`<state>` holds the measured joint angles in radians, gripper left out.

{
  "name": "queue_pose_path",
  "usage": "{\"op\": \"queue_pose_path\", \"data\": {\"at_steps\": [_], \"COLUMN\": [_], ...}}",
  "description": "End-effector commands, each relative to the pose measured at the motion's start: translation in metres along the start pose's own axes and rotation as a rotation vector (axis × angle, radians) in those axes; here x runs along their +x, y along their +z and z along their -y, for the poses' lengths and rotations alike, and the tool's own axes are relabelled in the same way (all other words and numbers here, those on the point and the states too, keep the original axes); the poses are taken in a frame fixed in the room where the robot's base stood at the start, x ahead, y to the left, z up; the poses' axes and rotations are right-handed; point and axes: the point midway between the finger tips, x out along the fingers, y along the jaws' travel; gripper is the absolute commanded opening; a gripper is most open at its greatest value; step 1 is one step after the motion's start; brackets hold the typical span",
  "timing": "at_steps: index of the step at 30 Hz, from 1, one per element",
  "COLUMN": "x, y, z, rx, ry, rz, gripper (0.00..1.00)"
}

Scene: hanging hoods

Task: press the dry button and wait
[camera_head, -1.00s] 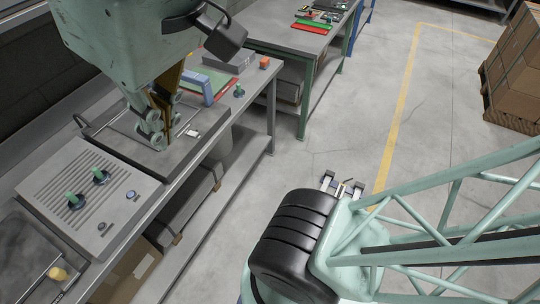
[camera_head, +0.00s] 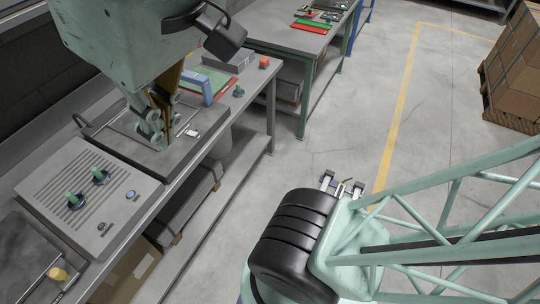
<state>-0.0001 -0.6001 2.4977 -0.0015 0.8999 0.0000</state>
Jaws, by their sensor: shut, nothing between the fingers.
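A light grey control panel (camera_head: 62,180) with a slotted top is set in the bench at the left. It carries two green knobs on dark bases, a near one (camera_head: 74,200) and a far one (camera_head: 100,176). Two small round buttons sit near its right edge: one with a bluish-white centre (camera_head: 130,194) and a darker one (camera_head: 102,226). Their labels are too small to read, so I cannot tell which is the dry button. My gripper (camera_head: 161,143) points down, shut and empty, over a dark grey flat unit beyond the panel. It is apart from both buttons.
The dark grey unit (camera_head: 178,158) has a small white piece (camera_head: 192,133) on it. Behind it are a blue block (camera_head: 198,87), a grey box (camera_head: 230,62) and an orange cube (camera_head: 264,62). A yellow-topped item (camera_head: 57,274) is at lower left.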

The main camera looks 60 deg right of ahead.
Motion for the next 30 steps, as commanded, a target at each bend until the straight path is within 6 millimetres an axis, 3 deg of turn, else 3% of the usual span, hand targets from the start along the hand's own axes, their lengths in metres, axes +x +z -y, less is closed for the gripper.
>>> {"op": "queue_pose_path", "data": {"at_steps": [13, 30], "x": [0.004, 0.03], "y": [0.004, 0.014], "z": [0.0, 0.0], "rx": [0.001, 0.001], "ry": [0.001, 0.0], "rz": [0.002, 0.003], "gripper": [0.0, 0.0]}}
